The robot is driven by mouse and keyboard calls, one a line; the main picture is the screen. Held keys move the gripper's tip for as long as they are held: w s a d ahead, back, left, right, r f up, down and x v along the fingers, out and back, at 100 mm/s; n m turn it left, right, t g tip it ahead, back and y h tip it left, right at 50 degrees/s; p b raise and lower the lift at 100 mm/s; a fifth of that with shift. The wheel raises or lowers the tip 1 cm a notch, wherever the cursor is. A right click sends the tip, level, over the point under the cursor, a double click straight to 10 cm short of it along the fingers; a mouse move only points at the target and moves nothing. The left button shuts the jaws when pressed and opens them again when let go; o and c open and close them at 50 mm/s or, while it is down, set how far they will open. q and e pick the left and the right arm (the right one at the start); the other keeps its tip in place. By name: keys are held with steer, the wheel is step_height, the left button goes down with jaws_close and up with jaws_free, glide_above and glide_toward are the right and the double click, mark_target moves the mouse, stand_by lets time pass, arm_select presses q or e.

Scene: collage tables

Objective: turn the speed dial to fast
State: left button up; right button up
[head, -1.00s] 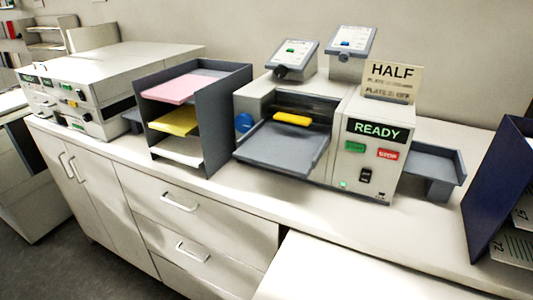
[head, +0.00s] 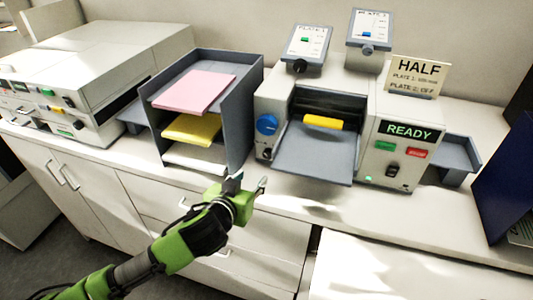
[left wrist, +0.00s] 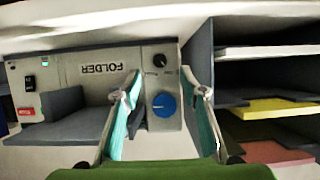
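The folding machine (head: 312,90) stands on the counter with a grey tray in front. Its left front panel has a large blue knob (head: 267,124) and a small black dial (head: 266,153) below it. In the upside-down left wrist view, the blue knob (left wrist: 164,105) shows between my fingers and the black dial (left wrist: 159,60) lies beyond, with tiny labels beside it, hard to read. I cannot surely tell which is the speed dial. My left gripper (head: 249,182) is open and empty, in front of and below that panel, apart from it; its fingers show in the wrist view (left wrist: 166,92). My right gripper is not in view.
A grey shelf rack (head: 240,125) with pink, yellow and white paper stands just left of the machine. The right panel has a READY display (head: 409,131), green and red buttons. A HALF sign (head: 417,74) stands behind. Another machine (head: 80,80) is at far left.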

arm_select(q)
step_height(320, 180, up, 2)
steer(key=p, duration=0.3)
glide_toward(267, 156)
steer(key=x, duration=0.6)
steer(key=shift+w+d, duration=0.1)
steer(key=shift+w, duration=0.15)
steer(key=shift+p+x, duration=0.3)
steer(key=shift+x, duration=0.75)
jaws_close()
